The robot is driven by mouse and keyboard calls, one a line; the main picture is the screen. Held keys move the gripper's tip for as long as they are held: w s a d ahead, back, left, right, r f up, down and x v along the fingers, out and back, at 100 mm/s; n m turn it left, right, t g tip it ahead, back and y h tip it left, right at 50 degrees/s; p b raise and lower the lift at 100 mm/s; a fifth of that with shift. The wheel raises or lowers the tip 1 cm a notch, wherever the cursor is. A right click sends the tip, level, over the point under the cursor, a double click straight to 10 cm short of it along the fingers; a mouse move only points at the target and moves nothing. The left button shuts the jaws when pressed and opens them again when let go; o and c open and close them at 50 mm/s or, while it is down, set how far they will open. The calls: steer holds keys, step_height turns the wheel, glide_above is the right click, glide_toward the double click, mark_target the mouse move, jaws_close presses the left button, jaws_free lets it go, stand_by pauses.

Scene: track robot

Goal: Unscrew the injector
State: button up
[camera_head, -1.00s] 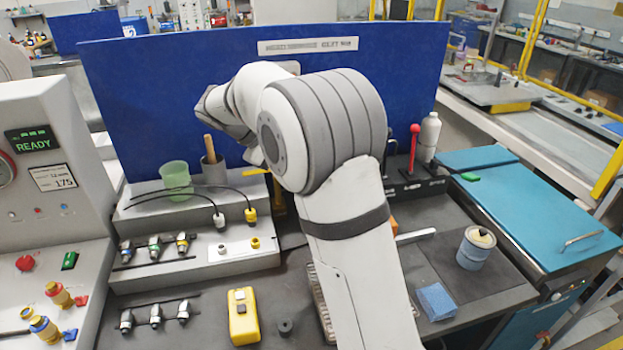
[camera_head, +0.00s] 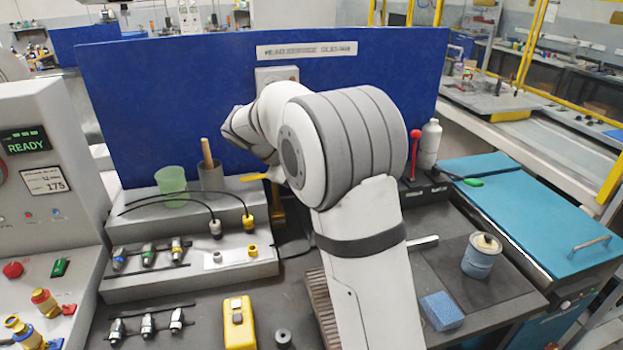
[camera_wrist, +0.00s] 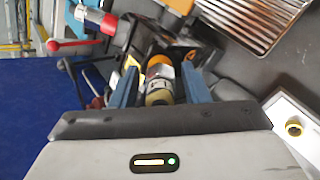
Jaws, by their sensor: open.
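In the wrist view, an injector (camera_wrist: 160,80) with an orange ring, a silver body and a cream end sits in a dark fixture (camera_wrist: 200,48). My gripper (camera_wrist: 160,86) has its two blue fingers apart, one on each side of the injector. I cannot tell whether either finger touches it. In the head view my arm hides the gripper and this injector. Several other silver injectors with coloured bands lie on the grey stepped rack (camera_head: 205,285) at the left, and more lie in front of it.
A red-knobbed lever (camera_head: 416,135) stands at the back right and shows in the wrist view (camera_wrist: 55,46). A ribbed metal tray (camera_wrist: 255,22) lies near the fixture. A yellow box (camera_head: 239,325), blue sponge (camera_head: 441,311) and can (camera_head: 481,258) stand on the bench. A blue panel (camera_head: 160,90) rises behind.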

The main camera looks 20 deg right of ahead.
steer(key=shift+p+v, duration=0.6)
steer(key=shift+v, duration=0.3)
steer(key=shift+f, duration=0.1)
stand_by(0.3)
steer(key=shift+m+b, duration=0.3)
steer(key=shift+f+m+b, duration=0.1)
steer(key=shift+m+b, duration=0.9)
steer(key=shift+b, duration=0.05)
steer(key=m+b, duration=0.5)
steer(key=m, duration=0.1)
steer(key=m+b, duration=0.2)
steer(key=shift+m, duration=0.3)
steer(key=shift+m+b, duration=0.4)
